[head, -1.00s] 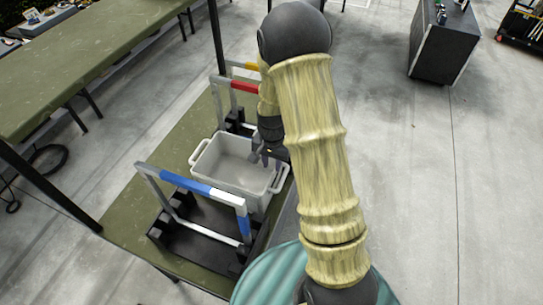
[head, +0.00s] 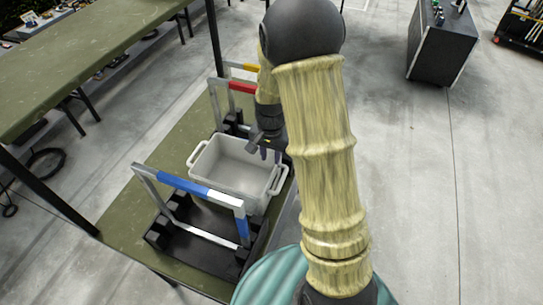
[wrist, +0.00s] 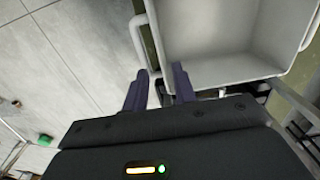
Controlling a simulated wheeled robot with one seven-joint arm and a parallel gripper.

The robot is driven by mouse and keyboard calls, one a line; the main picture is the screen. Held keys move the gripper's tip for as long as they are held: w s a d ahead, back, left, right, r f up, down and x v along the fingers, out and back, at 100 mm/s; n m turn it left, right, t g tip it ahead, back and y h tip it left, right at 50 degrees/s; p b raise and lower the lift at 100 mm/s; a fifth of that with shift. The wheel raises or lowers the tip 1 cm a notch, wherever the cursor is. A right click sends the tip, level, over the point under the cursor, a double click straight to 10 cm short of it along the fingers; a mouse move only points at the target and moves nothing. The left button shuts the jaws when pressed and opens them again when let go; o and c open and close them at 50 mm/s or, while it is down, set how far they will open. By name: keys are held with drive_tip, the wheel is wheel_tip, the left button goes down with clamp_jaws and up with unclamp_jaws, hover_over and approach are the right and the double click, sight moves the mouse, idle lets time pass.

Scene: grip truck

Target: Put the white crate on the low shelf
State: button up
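The white crate (head: 222,183) stands upright on the green-topped table, empty, with a handle at each end. My gripper (head: 263,152) is at the crate's far right corner. In the wrist view the crate (wrist: 215,60) fills the upper right, with one handle (wrist: 138,38) along its left. My gripper (wrist: 160,70) is open there, its two dark fingers apart near the handle's lower end and the crate corner. I cannot tell whether they touch it. A low shelf (head: 122,62) with small items runs beneath the long green table at the left; I cannot tell if it is the task's shelf.
A black tray with a blue-and-white handle (head: 185,184) stands in front of the crate; red-handled (head: 241,87) and yellow-handled (head: 250,68) ones stand behind. A dark post (head: 217,45) rises nearby. A black case (head: 438,45) stands at upper right. The right floor is clear.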

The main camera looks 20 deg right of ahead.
drive_tip(key=s+a+r+n+t, duration=0.1)
drive_tip(key=s+r+n+t, duration=0.1)
drive_tip(key=s+r+n, duration=0.5)
drive_tip(key=s+r, duration=0.2)
drive_tip(key=s, duration=0.4)
drive_tip(key=shift+s+r+n+t, duration=0.2)
drive_tip(key=shift+r+n+t, duration=0.1)
drive_tip(key=shift+c, duration=0.2)
drive_tip(key=shift+f, duration=0.2)
drive_tip(key=shift+c, duration=1)
drive_tip(key=shift+f+b, duration=0.4)
drive_tip(key=shift+b, duration=0.2)
drive_tip(key=shift+a, duration=0.15)
